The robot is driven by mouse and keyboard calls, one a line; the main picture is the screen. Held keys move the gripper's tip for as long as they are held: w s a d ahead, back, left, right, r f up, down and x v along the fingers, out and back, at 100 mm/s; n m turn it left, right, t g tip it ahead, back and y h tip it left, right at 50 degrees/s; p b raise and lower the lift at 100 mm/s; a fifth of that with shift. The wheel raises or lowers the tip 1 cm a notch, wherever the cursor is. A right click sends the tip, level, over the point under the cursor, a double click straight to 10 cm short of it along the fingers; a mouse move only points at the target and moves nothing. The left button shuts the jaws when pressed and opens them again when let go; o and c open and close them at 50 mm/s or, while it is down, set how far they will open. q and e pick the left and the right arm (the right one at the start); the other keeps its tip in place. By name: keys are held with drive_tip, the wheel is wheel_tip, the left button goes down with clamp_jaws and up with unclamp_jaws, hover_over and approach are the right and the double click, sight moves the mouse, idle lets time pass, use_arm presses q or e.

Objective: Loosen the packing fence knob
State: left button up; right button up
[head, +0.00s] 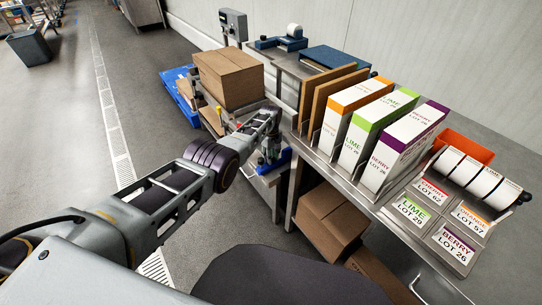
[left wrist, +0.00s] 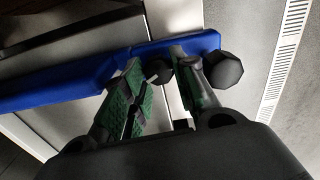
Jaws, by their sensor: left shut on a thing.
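In the left wrist view, the blue packing fence (left wrist: 60,90) runs across the picture. A dark knob (left wrist: 158,70) sits at the fence between my left gripper's (left wrist: 158,66) green-padded fingers. The gripper is shut on this knob. A second, larger dark knob (left wrist: 223,70) shows just right of the right finger, outside the grip. In the head view, my left gripper (head: 268,150) reaches down at the blue fence (head: 272,163), beside the steel bench; the knob is hidden there by the gripper. My right gripper is not in view.
A closed carton (head: 229,77) stands just behind my left gripper. To the right, a steel bench (head: 345,183) holds upright LIME and BERRY cartons (head: 405,145), label rolls (head: 480,182) and label cards (head: 430,190). Brown boxes (head: 330,218) lie beneath it.

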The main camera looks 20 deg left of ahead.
use_arm(q)
drive_tip(key=shift+n, duration=0.5)
drive_tip(key=o, duration=1)
drive_tip(key=shift+r, duration=0.4)
drive_tip(key=shift+r, duration=3.65)
